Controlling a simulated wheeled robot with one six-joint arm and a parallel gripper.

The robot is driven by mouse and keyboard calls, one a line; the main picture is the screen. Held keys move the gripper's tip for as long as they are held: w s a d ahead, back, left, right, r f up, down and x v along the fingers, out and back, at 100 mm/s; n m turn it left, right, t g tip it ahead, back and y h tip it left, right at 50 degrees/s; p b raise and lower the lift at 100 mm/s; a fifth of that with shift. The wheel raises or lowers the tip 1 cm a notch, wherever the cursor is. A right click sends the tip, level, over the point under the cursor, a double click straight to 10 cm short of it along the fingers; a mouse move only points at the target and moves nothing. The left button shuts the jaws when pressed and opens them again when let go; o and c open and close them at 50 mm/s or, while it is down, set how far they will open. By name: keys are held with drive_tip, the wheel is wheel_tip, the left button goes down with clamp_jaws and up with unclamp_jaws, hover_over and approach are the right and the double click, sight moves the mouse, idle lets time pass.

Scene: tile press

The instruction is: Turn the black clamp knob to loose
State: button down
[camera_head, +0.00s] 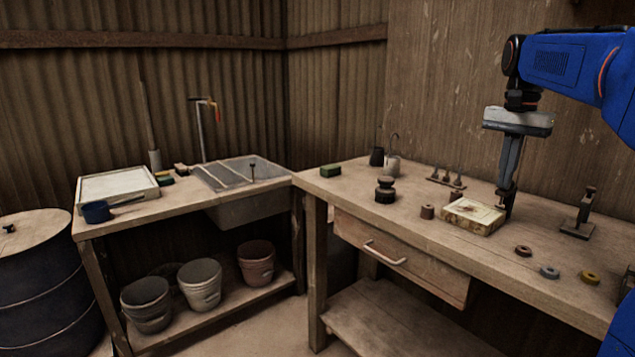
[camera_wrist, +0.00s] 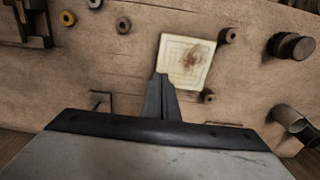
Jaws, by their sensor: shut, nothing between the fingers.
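A pale square tile block (camera_head: 476,216) lies on the right-hand bench, with brown stains on its top; it also shows in the wrist view (camera_wrist: 186,62). A small dark knob (camera_head: 455,196) stands at its back left side and looks like the clamp knob; it also shows in the wrist view (camera_wrist: 208,96). I cannot read its setting. My gripper (camera_head: 509,205) points down beside the block's back right corner, apart from the knob. Its fingers (camera_wrist: 161,80) are shut and empty.
A brown cylinder (camera_head: 428,212) stands left of the block, and a stacked black round piece (camera_head: 385,190) farther left. A small press (camera_head: 580,215) stands at right. Several rings (camera_head: 523,250) lie in front. A peg rack (camera_head: 446,178) and cup (camera_head: 392,166) stand behind.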

drive_tip(key=shift+s, duration=0.1)
wheel_tip(320, 180, up, 6)
drive_tip(key=shift+s+a, duration=0.15)
drive_tip(key=shift+a, duration=0.1)
idle(0.5)
